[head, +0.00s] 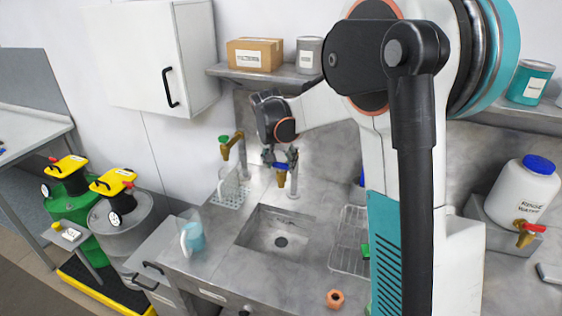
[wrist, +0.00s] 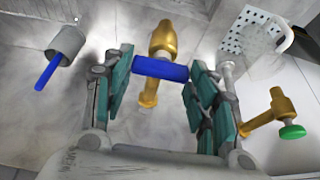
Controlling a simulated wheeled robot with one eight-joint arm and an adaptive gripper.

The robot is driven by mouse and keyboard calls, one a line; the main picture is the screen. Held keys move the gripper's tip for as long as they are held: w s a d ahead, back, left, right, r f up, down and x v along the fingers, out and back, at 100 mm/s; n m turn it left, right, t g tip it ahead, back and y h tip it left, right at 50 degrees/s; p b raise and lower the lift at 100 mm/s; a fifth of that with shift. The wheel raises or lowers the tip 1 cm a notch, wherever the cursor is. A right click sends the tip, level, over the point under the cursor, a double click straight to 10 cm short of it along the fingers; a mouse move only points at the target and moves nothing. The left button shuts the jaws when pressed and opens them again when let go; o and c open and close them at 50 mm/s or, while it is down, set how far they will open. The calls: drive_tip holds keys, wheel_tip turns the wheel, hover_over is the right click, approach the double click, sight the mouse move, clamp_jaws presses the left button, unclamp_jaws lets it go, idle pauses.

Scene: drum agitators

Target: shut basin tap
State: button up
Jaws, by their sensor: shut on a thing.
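The basin tap (wrist: 163,38) is a brass spout with a blue handle (wrist: 160,69). In the head view the tap (head: 282,178) stands on a grey post behind the sunken basin (head: 262,238). My gripper (wrist: 160,72) has its teal-padded fingers on both ends of the blue handle, shut on it. In the wrist view the handle lies crosswise to the brass spout. In the head view my gripper (head: 280,160) is at the tap and partly covers it. I see no water stream.
A second brass tap with a green handle (wrist: 292,132) stands close beside my gripper. A grey cylinder with a blue lever (wrist: 65,42) is on the other side. A jug (head: 192,236), drain rack (head: 350,240) and orange nut (head: 334,298) are on the counter. A shelf (head: 265,76) hangs above.

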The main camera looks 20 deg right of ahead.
idle(0.4)
drive_tip(key=o, duration=1.1)
drive_tip(key=shift+c, duration=0.2)
drive_tip(key=v, duration=1.2)
drive_tip(key=s+a+f+n+t+y+b, duration=0.1)
drive_tip(key=s+a+f+n+b, duration=0.2)
drive_tip(key=s, duration=0.6)
drive_tip(key=s+a+f+n+t+y+b, duration=0.1)
drive_tip(key=s+a+f+n+b, duration=0.2)
drive_tip(key=s+f, duration=0.3)
drive_tip(key=s+a+f+n+t+y+b, duration=0.1)
drive_tip(key=s+a+f+n+b, duration=0.2)
drive_tip(key=s, duration=1)
wheel_tip(320, 180, down, 2)
drive_tip(key=shift+s+a+f+t+b, duration=0.2)
drive_tip(key=shift+s+a+t+b, duration=0.2)
drive_tip(key=shift+a+b, duration=0.1)
